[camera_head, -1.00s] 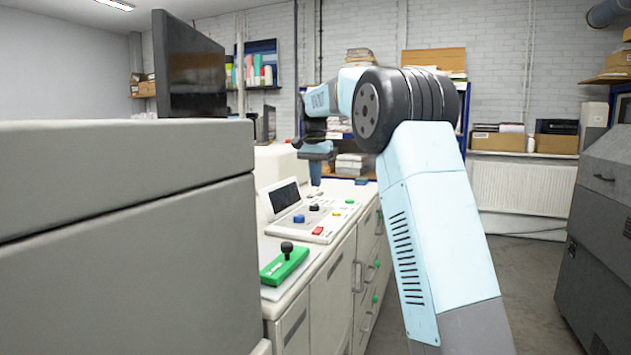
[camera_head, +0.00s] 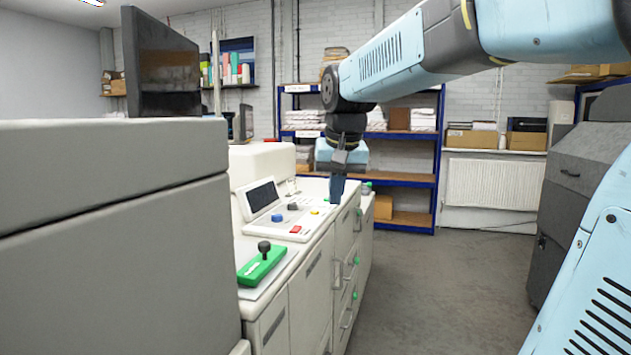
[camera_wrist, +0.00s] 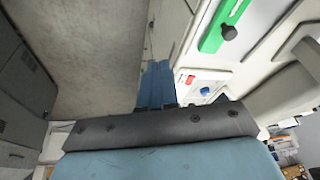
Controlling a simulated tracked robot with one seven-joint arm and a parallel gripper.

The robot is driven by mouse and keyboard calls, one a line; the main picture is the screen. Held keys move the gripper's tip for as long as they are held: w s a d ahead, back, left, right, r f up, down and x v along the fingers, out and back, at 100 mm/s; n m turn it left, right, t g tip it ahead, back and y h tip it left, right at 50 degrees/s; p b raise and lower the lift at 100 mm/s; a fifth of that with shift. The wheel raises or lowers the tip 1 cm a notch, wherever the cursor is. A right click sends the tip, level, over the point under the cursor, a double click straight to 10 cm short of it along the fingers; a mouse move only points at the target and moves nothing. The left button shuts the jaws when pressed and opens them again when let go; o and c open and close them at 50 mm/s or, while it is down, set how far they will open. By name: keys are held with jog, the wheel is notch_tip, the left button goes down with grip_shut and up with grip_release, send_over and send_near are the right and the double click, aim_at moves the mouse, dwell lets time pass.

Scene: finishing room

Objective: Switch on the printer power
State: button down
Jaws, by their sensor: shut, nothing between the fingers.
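The white printer console (camera_head: 312,270) carries a control panel with a dark tilted screen (camera_head: 262,196). In front of the screen are a blue button (camera_head: 277,218), a red button (camera_head: 295,229), a black knob (camera_head: 293,207) and a small yellow button (camera_head: 314,212). Nearer stands a green plate (camera_head: 258,268) with a black-knobbed lever, also in the wrist view (camera_wrist: 218,28). My gripper (camera_head: 336,200) is shut and empty, pointing down near the console's right edge, beyond the red button. In the wrist view its closed fingers (camera_wrist: 156,66) appear left of the red (camera_wrist: 190,79) and blue (camera_wrist: 205,91) buttons.
A large grey cabinet (camera_head: 120,250) fills the near left. A dark monitor (camera_head: 160,65) stands behind it. Blue-framed shelves (camera_head: 400,180) stand at the back, a dark grey machine (camera_head: 575,180) at right. The floor (camera_head: 430,290) between is clear.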

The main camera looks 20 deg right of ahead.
jog(key=s+f+n+t, duration=0.1)
jog(key=s+f, duration=0.4)
jog(key=s, duration=0.3)
jog(key=s+f+n, duration=0.1)
jog(key=s+f, duration=0.4)
jog(key=s, duration=0.4)
jog(key=shift+s+d+f+n+t, duration=0.2)
jog(key=shift+d+f+n+t, duration=0.1)
jog(key=shift+f+t, duration=0.1)
